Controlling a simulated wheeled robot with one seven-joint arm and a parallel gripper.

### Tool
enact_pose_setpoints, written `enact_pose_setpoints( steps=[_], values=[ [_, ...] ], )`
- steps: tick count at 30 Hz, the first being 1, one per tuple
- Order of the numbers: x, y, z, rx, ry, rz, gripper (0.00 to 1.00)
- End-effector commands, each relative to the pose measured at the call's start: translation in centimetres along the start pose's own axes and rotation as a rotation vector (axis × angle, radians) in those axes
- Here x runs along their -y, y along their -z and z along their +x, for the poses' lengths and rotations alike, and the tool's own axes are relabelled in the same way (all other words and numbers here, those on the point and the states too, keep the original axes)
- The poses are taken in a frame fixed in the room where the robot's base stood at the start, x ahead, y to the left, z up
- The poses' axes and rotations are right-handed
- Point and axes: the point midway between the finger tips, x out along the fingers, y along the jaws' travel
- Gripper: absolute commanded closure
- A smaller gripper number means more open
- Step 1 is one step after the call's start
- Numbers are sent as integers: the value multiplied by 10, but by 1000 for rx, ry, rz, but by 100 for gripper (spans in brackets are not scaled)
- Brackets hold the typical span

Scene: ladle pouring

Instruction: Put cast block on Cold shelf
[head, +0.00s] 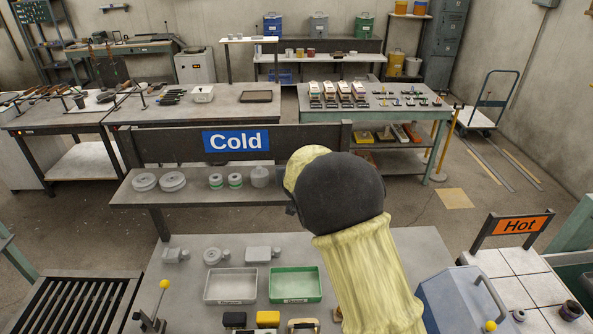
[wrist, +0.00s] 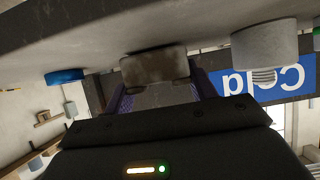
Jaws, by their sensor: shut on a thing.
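The Cold shelf (head: 205,192) is a grey ledge under a blue "Cold" sign (head: 236,140) in the head view. In the wrist view, which is upside down, the shelf surface (wrist: 60,45) fills the top and the sign (wrist: 270,82) stands beyond. My gripper (wrist: 160,84) is shut on a worn grey-brown block (wrist: 153,63), the cast block, at the shelf. I cannot tell whether the block touches the surface. In the head view my arm hides the gripper, the block and the shelf's right end.
Grey round castings (head: 173,182) and a knobbed cylinder (head: 259,176) stand on the shelf; a grey cylinder (wrist: 264,45) is near the block in the wrist view. The front table holds a white tray (head: 231,286), a green tray (head: 295,285) and small castings (head: 213,256).

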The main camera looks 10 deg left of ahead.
Motion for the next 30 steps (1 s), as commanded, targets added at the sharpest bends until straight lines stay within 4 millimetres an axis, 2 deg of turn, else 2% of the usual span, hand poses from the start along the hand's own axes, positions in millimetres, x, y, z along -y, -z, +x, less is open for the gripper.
enact_pose_setpoints(
  steps=[11,12,15,25,30],
  values=[
    [-1,-4,3,-4,-1,1,74],
    [-1,-4,3,-3,-1,1,40],
    [-1,-4,2,-2,-1,1,22],
    [-4,-1,2,-3,-4,3,22],
    [-3,-2,-8,-4,-3,2,22]
  ],
)
